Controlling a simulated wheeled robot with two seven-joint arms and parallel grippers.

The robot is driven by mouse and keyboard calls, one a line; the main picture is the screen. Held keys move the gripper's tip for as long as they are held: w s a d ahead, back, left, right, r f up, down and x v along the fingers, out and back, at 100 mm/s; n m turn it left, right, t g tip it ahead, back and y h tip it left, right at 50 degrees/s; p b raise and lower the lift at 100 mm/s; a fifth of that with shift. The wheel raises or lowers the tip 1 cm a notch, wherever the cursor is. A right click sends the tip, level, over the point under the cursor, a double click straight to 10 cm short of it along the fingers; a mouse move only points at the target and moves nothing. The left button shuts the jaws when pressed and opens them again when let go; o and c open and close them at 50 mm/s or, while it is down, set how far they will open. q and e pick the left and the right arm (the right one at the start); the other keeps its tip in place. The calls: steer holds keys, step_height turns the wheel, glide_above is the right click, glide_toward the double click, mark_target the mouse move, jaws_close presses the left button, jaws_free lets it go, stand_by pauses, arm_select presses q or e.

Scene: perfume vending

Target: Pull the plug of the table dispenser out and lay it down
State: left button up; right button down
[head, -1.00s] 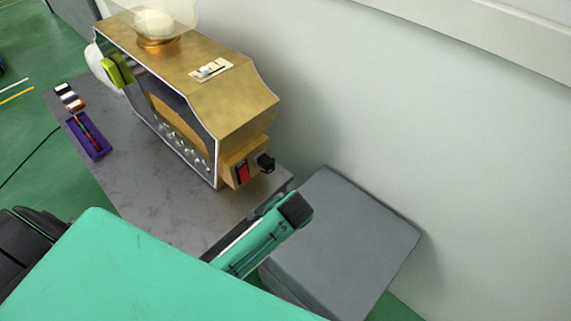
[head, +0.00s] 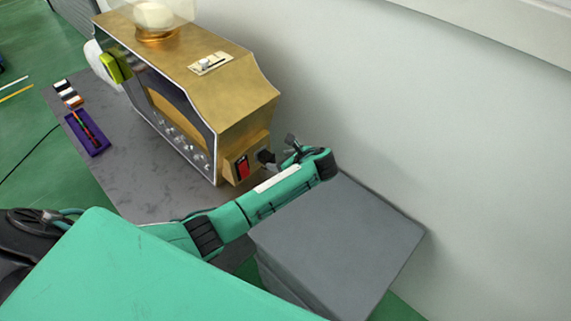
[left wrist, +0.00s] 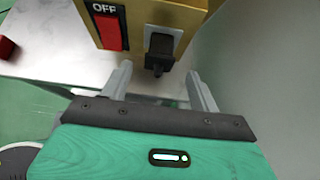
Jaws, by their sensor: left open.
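The gold table dispenser (head: 205,90) stands on the grey table. Its black plug (head: 264,157) sits in the end face, beside a red switch (head: 241,167). In the left wrist view the plug (left wrist: 159,52) is in its socket, with the red OFF switch (left wrist: 107,30) to its left. My left gripper (head: 283,152) is at the plug's end of the dispenser. In the left wrist view its fingers (left wrist: 160,82) are open, one on each side below the plug, with nothing between them. My right gripper is not in view.
A grey box (head: 345,235) stands below my left forearm, beside the table (head: 150,200). The white wall (head: 400,110) is close behind. A purple tray (head: 88,134) lies on the table's far left. The top of the grey box is mostly bare.

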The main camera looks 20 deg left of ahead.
mark_target(271, 159)
arm_select(q)
steer(key=b+x, duration=0.2)
steer(key=x, duration=0.1)
steer(key=shift+f, duration=0.35)
steer(key=x, duration=0.3)
steer(key=shift+w+a+b, duration=0.15)
steer(key=shift+a+b, duration=0.15)
steer(key=shift+a, duration=0.15)
steer(key=shift+w+a+f, duration=0.15)
steer(key=shift+a+f, duration=0.2)
steer(key=shift+a, duration=0.1)
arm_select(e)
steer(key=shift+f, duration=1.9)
arm_select(q)
steer(key=c, duration=0.9)
steer(key=shift+o, duration=0.3)
steer(key=shift+c, duration=1.1)
steer(key=shift+d, duration=0.2)
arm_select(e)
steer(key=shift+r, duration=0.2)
